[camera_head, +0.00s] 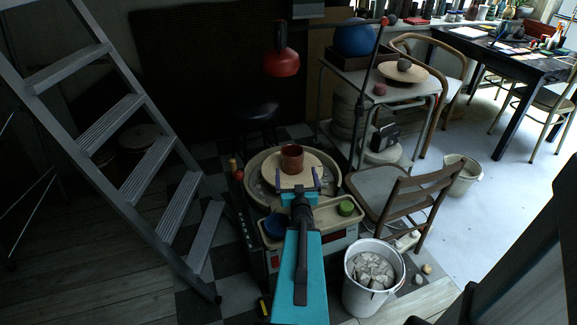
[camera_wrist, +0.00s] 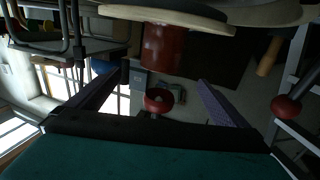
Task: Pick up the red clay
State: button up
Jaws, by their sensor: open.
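The red clay (camera_head: 292,158) is a reddish-brown cylinder standing on the pale round bat of the pottery wheel (camera_head: 258,195). In the wrist view, which looks upside down, the red clay (camera_wrist: 163,47) hangs below the pale disc (camera_wrist: 180,22). My gripper (camera_head: 299,175) is on the near side of the clay, with its two purple fingers spread left and right. In the wrist view my gripper (camera_wrist: 165,76) is open and empty, and the clay shows beyond the fingertips, between their lines. No contact shows.
A stepladder (camera_head: 130,120) stands left. A wooden chair (camera_head: 405,195) and a white bucket of pale lumps (camera_head: 345,285) stand right. A red lamp (camera_head: 281,62) hangs behind the clay.

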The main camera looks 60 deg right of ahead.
aim_at(293, 160)
jog(key=shift+w, duration=0.2)
jog(key=shift+f+b, duration=0.1)
jog(key=shift+b, duration=0.2)
jog(key=shift+w+d+f+b, duration=0.1)
jog(key=shift+w+d+b, duration=0.25)
jog(key=shift+b, duration=0.5)
jog(key=b+x, duration=0.3)
jog(key=b, duration=0.4)
jog(key=shift+d, duration=0.2)
jog(key=d+b, duration=0.1)
jog(key=b, duration=0.2)
jog(key=shift+w, duration=0.4)
jog(key=shift+r+x, duration=0.2)
jog(key=shift+x, duration=1.2)
jog(key=shift+d, duration=0.1)
jog(key=shift+b+x, duration=0.8)
jog(key=shift+x, duration=1.75)
